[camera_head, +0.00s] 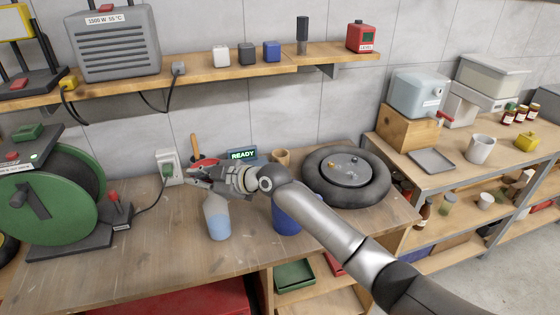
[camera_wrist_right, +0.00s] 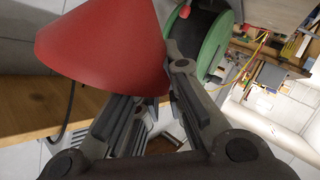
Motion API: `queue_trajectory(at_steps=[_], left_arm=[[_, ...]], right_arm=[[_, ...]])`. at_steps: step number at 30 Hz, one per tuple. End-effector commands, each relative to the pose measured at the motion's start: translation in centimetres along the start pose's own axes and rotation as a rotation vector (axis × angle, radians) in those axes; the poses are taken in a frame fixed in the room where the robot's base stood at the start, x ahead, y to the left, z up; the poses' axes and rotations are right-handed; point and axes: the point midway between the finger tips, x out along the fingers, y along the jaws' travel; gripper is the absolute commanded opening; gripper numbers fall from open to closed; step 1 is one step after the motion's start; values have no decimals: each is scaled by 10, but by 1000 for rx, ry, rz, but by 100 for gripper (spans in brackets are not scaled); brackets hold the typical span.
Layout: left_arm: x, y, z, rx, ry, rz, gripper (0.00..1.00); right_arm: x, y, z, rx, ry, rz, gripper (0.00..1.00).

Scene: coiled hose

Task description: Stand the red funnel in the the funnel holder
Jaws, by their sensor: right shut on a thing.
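My right gripper (camera_head: 200,178) reaches in from the right over the workbench, above a spray bottle. In the right wrist view its fingers (camera_wrist_right: 166,90) are shut on the red funnel (camera_wrist_right: 105,45), whose wide cone fills the upper left. In the head view only a little red of the funnel (camera_head: 227,166) shows at the gripper; the rest is hidden. I cannot clearly make out the funnel holder. A tan cylinder (camera_head: 282,157) stands behind my wrist, and I cannot tell whether it is the holder. My left gripper is not in view.
The spray bottle (camera_head: 217,218) and a blue container (camera_head: 286,217) stand close below my right arm. A green hose reel (camera_head: 45,205) is at the left, a black coiled ring (camera_head: 347,190) at the right. A shelf (camera_head: 215,75) runs above. The bench front is clear.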

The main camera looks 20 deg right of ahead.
Motion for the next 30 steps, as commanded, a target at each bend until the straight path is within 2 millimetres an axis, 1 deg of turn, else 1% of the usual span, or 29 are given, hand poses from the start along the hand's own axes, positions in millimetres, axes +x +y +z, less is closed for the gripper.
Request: queue_trajectory(at_steps=[30], left_arm=[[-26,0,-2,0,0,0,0]], right_arm=[[-14,23,-33,-2,0,0,0]])
